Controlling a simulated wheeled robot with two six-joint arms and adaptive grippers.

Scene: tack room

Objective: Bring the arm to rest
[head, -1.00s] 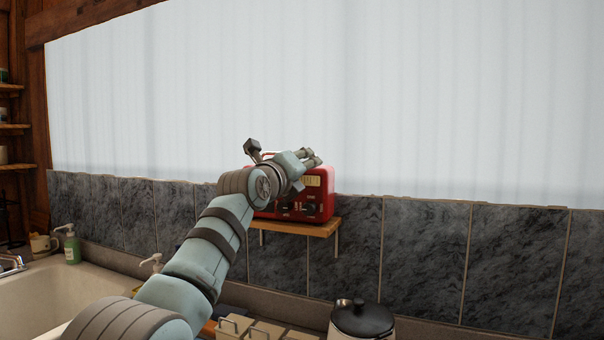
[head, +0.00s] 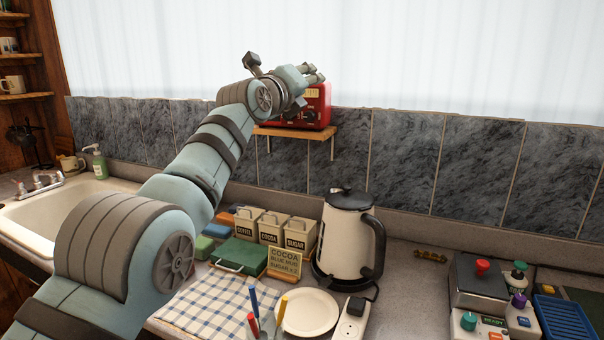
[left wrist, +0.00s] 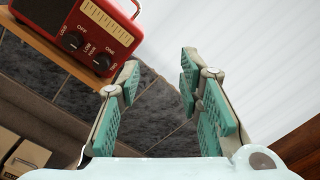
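My left arm rises from the lower left of the head view. Its left gripper (head: 314,74) is raised in front of the wall shelf and partly covers a red radio there. In the left wrist view the left gripper (left wrist: 158,85) has its two fingers apart, with nothing between them. The red radio (left wrist: 88,32) lies up and left of the fingers in that view, apart from them; its knobs and tuning scale show. In the head view the radio (head: 318,108) sits on a wooden shelf (head: 322,133). My right gripper is not in view.
Below are a kettle (head: 343,250), labelled canisters (head: 271,228), a small sign (head: 285,262), a checked cloth (head: 205,308), a plate (head: 309,318) and a power strip (head: 350,325). A sink (head: 45,222) is at left. Bottles and a blue rack (head: 562,322) stand at right.

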